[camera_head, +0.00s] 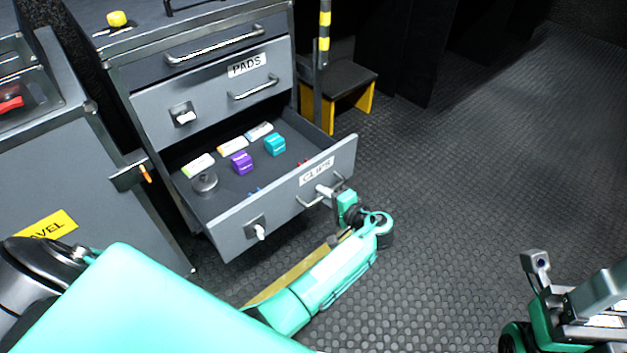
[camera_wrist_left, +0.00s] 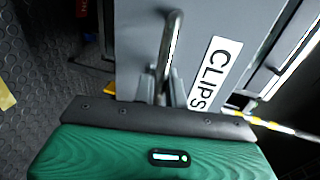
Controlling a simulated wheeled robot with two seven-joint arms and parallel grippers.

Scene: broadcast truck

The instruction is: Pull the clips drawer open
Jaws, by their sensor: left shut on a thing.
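The clips drawer (camera_head: 283,202) is grey, carries a CLIPS label and stands pulled well out of the cabinet. Its bar handle (camera_head: 311,201) is on the right part of its front. My left gripper (camera_head: 328,192) is shut on this handle. My right gripper (camera_head: 560,285) is at the lower right, away from the drawer.
A yellow-legged step stool (camera_head: 345,88) stands right of the cabinet, beside a striped pole (camera_head: 324,35). Another grey cabinet (camera_head: 90,170) is at the left. The dark studded floor (camera_head: 480,160) at right is clear.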

